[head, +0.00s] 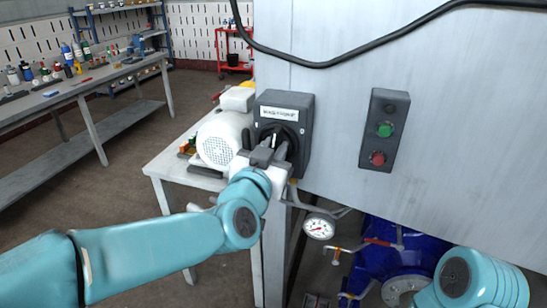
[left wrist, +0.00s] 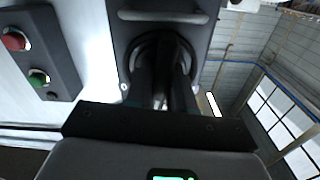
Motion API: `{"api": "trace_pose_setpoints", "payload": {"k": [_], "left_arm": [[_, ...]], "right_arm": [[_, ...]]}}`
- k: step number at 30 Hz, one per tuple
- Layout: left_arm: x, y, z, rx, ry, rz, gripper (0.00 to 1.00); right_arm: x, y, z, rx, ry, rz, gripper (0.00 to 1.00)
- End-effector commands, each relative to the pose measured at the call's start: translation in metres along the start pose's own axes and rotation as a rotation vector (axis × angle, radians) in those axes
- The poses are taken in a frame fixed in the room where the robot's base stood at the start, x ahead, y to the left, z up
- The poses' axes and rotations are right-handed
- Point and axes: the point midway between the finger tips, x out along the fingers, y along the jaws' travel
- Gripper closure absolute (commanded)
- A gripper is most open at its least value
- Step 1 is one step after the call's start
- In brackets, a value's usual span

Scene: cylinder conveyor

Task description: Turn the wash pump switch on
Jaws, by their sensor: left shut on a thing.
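The wash pump switch (head: 305,128) is a dark grey box with a white label, fixed on the pale metal cabinet wall. Its black rotary knob sits below the label. My left gripper (head: 274,147) is at the front of the box, its fingers shut on the knob and hiding most of it. In the left wrist view the switch box (left wrist: 128,42) fills the top middle, and the gripper's two dark fingers (left wrist: 165,82) reach into the round knob area. The knob's exact angle is hard to tell. My right arm shows at the lower right; its gripper is out of view.
A control box with a green button (head: 385,130) and a red button (head: 377,158) is right of the switch. A white motor (head: 222,140) stands on a table to the left. A pressure gauge (head: 319,227) and blue pump (head: 380,262) are below. A black cable crosses above.

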Motion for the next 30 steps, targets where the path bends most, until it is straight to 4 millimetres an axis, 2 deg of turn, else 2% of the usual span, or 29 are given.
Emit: {"api": "trace_pose_setpoints", "payload": {"k": [10,26,27,28,29,30], "left_arm": [[0.0000,0.0002,0.0000,-0.131,0.001,0.000,1.00],[0.0000,-0.0002,-0.0012,-0.154,0.002,-0.001,1.00],[0.0000,-0.0003,-0.0012,-0.154,0.002,-0.001,0.70],[0.0000,-0.0003,-0.0012,-0.154,0.002,-0.001,0.61],[0.0000,-0.0003,-0.0011,-0.154,0.002,-0.001,0.56],[0.0000,-0.0003,-0.0011,-0.153,0.002,-0.001,0.56]], "right_arm": [[0.0097,0.0035,-0.0002,0.000,0.000,0.000,0.72],[0.0103,0.0037,-0.0002,0.000,0.000,0.000,0.72],[0.0103,0.0037,-0.0002,0.000,0.000,0.000,0.72],[0.0103,0.0037,-0.0002,0.000,0.000,0.000,0.72],[0.0103,0.0037,-0.0002,0.000,0.000,0.000,0.72],[0.0103,0.0037,-0.0002,0.000,0.000,0.000,0.72]]}}
